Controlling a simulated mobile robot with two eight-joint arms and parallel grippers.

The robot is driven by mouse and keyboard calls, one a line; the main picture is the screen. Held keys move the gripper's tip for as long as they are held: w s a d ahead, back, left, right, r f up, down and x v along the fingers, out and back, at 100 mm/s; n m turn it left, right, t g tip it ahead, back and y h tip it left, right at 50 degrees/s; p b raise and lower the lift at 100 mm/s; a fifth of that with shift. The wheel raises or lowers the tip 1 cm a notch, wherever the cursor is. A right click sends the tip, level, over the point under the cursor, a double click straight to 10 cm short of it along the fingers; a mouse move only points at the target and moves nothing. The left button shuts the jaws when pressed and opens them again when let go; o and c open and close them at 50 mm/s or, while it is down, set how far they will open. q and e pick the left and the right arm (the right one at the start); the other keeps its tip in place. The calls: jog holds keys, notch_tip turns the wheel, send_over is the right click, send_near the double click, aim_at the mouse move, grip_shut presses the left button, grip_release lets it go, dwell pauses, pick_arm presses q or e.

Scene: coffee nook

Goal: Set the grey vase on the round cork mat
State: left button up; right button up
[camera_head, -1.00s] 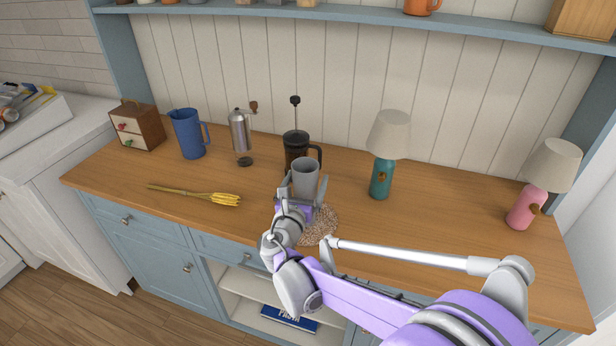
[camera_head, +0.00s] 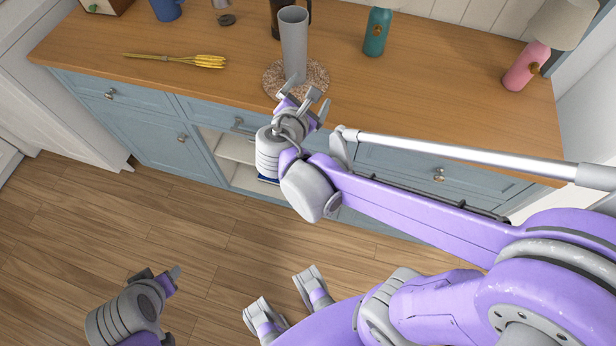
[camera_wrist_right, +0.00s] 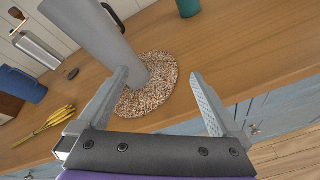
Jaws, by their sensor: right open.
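The grey vase (camera_head: 294,42) stands upright on the round cork mat (camera_head: 318,75), near the counter's front edge. In the right wrist view the vase (camera_wrist_right: 95,32) rises from the speckled mat (camera_wrist_right: 160,95), its base within the rim. My right gripper (camera_head: 302,100) is open and empty in front of the vase, over the mat's front side. In the wrist view its spread fingers (camera_wrist_right: 165,95) are clear of the vase. My left gripper (camera_head: 168,278) is low at the bottom left, far from the counter; its jaw opening is unclear.
A yellow whisk-like bundle (camera_head: 200,61) lies left of the mat. A dark French press (camera_head: 276,22) is behind the vase.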

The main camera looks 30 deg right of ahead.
jog(key=s+a+f+m+g+y, duration=0.2)
jog(key=s+a+f+m+y, duration=0.3)
jog(key=s+m, duration=0.3)
jog(key=s+a+f+m+g+y, duration=0.2)
jog(key=s+a+f+m+y, duration=0.3)
jog(key=s+m, duration=0.3)
jog(key=m, duration=0.3)
jog(key=shift+s+a+f+m, duration=0.2)
jog(key=shift+a+f+m, duration=0.1)
jog(key=shift+a+m, duration=0.1)
